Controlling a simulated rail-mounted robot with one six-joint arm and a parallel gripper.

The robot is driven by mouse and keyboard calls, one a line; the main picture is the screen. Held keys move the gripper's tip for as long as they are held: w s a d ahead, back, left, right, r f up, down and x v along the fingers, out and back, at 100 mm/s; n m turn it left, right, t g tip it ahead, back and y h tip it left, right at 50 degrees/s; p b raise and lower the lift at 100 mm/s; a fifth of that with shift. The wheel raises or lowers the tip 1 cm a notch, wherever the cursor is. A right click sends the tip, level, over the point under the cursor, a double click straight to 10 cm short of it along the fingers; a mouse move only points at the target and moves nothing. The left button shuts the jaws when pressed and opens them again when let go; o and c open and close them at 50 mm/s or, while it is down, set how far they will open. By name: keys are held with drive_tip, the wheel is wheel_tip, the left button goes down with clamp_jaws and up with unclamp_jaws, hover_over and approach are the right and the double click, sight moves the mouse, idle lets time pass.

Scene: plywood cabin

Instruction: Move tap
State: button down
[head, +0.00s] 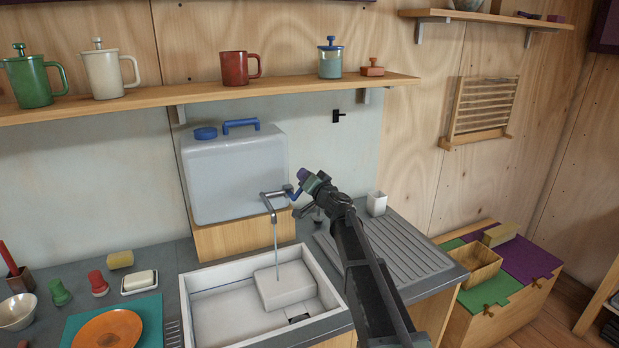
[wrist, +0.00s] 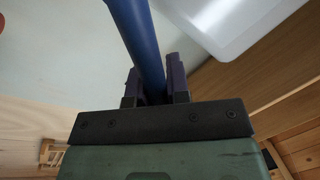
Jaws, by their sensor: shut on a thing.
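The grey metal tap (head: 268,194) juts out in front of the wooden box under the water container, over the white sink (head: 207,330). A thin pale stream, which looks like water, runs from its spout down into the sink. The tap's blue lever (wrist: 138,35) rises between my gripper's fingers in the wrist view. My gripper (head: 299,186) is at the right side of the tap, shut on this lever. In the head view my gripper partly hides the lever. The two dark fingers (wrist: 158,85) stand on either side of it.
The translucent water container (head: 235,175) with a blue cap stands behind the tap. A white block-like object (head: 284,285) lies in the sink. A shelf (head: 215,90) with mugs is above.

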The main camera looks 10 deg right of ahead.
drive_tip(key=c, duration=1.1)
unclamp_jaws()
drive_tip(key=b+v, duration=0.1)
drive_tip(key=v, duration=1)
